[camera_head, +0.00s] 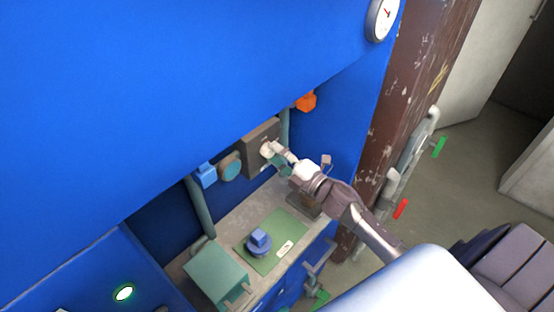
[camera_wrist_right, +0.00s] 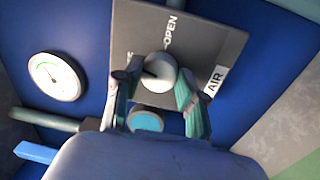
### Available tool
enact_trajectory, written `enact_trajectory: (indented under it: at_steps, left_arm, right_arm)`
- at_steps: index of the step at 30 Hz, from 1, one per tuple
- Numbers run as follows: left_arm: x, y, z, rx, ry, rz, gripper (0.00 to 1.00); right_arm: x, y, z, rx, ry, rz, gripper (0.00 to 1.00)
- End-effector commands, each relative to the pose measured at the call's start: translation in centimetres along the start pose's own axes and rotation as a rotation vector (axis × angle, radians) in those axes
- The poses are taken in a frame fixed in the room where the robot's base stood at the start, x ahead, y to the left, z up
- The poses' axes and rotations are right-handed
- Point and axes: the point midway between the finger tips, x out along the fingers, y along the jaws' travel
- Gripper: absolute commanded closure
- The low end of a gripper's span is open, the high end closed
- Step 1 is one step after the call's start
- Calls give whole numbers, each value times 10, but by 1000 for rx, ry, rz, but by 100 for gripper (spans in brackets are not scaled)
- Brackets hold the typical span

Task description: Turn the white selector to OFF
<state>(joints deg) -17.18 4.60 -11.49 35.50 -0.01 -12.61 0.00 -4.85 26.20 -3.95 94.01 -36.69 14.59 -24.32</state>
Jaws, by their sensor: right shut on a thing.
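In the head view my right gripper (camera_head: 277,155) reaches the panel from the right. The pointer's label is partly hidden. My left gripper is not in view.
A white gauge (camera_wrist_right: 55,77) is beside the panel. Below the panel is a counter with a green mat (camera_head: 290,228) and a blue knob (camera_head: 259,241). A teal box (camera_head: 215,271) stands at front left. An orange knob (camera_head: 306,100) is at the upper right.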

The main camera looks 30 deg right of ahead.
Motion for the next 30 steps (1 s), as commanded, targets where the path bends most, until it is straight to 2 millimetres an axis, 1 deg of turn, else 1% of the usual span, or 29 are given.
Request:
enact_trajectory:
  at_steps: [1,3,12,19,30]
  left_arm:
    - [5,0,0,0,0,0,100]
    - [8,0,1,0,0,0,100]
    - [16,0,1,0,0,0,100]
    - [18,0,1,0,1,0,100]
    - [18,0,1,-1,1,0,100]
  right_arm:
    - [-1,-4,0,-34,3,-1,94]
    - [-1,-3,0,-84,6,-1,94]
    - [0,-2,0,-223,16,1,94]
    - [0,-1,0,-263,19,0,94]
    - [0,-1,0,-268,19,0,94]
